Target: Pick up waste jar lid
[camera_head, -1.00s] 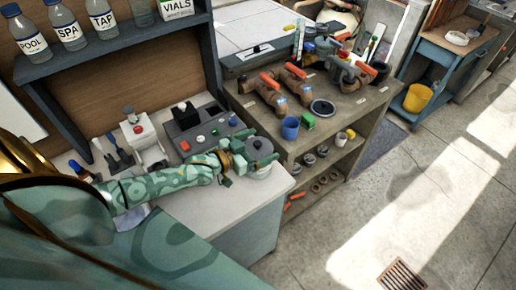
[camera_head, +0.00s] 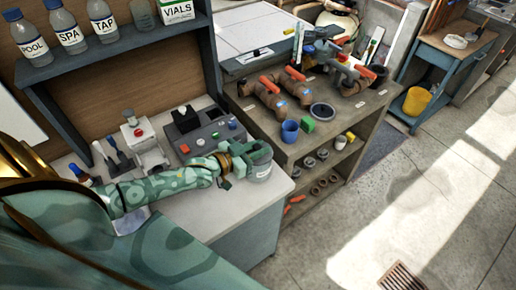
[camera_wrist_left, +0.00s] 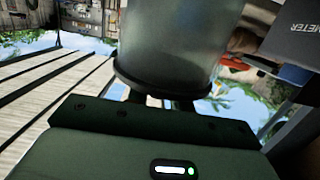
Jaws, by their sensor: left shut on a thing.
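The waste jar (camera_head: 261,173) is a grey, see-through jar standing near the front right corner of the white counter. My left gripper (camera_head: 259,155) is at its top and is shut on the lid. The gripper hides the lid in the head view. In the left wrist view the jar (camera_wrist_left: 180,40) fills the upper middle, and the lid (camera_wrist_left: 150,88) shows as a dark rim beside the gripper. I cannot tell whether the lid is touching the jar or slightly raised. My right gripper is not in view.
A dark grey control box (camera_head: 205,133) and a white device with a red button (camera_head: 140,135) stand behind my left arm. Bottles line the shelf above.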

